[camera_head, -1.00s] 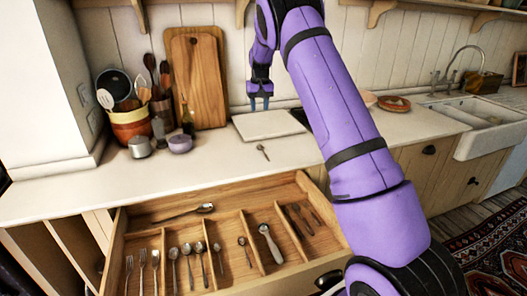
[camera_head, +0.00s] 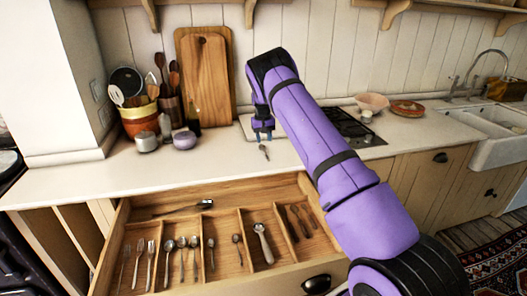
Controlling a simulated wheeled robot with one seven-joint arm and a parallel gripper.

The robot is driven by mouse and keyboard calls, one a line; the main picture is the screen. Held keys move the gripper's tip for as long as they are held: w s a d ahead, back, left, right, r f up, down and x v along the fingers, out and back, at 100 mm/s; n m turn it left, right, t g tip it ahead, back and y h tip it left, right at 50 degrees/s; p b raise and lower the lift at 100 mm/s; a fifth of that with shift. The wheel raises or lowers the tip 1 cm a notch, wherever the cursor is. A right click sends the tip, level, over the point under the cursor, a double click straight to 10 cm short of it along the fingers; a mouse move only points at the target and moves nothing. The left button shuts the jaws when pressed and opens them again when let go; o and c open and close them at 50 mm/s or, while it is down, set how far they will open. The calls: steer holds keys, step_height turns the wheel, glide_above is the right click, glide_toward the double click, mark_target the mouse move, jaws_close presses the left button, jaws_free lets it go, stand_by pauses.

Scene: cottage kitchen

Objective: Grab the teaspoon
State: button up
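A small teaspoon (camera_head: 264,152) lies on the pale countertop, in front of a white board (camera_head: 243,124). My gripper (camera_head: 262,137) points down just behind and above the teaspoon. The gap between fingertips and spoon is too small in the picture to judge. More small spoons lie in the open drawer (camera_head: 160,210) below.
The open drawer holds forks, spoons and wooden-handled pieces in compartments. A utensil crock (camera_head: 140,119), a grey pot (camera_head: 146,142) and a purple bowl (camera_head: 184,140) stand left. A hob (camera_head: 352,128) and pink bowl (camera_head: 371,102) are right. The front counter is clear.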

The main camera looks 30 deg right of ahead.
mark_target(264, 150)
steer(key=shift+w+f, duration=0.1)
steer(key=shift+f, duration=2.5)
jaws_close()
